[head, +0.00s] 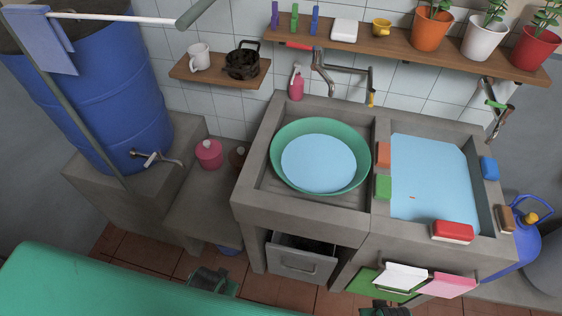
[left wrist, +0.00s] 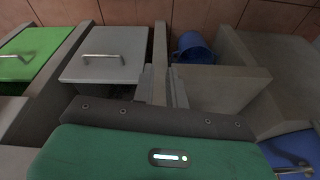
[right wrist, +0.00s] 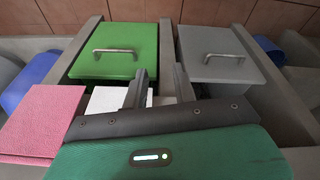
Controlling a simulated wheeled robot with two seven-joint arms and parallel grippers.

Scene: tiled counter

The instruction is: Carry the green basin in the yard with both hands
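The green basin (head: 281,174) sits in the left sink of the concrete counter and holds light-blue water. It stands apart from both my grippers and does not show in either wrist view. My left gripper (head: 212,281) is low in front of the counter, below and to the left of the basin. In the left wrist view its fingers (left wrist: 163,88) stand apart with nothing between them. My right gripper (head: 386,309) is at the bottom edge of the head view, partly cut off. In the right wrist view its fingers (right wrist: 161,88) are apart and empty.
The right sink (head: 430,175) holds water, with sponges and brushes on its rims. A faucet (head: 322,75) rises behind the basin. A blue barrel (head: 95,105) stands at left. A grey drawer (head: 302,260) and a green drawer (right wrist: 118,52) are under the counter. Cloths (head: 402,276) hang at front right.

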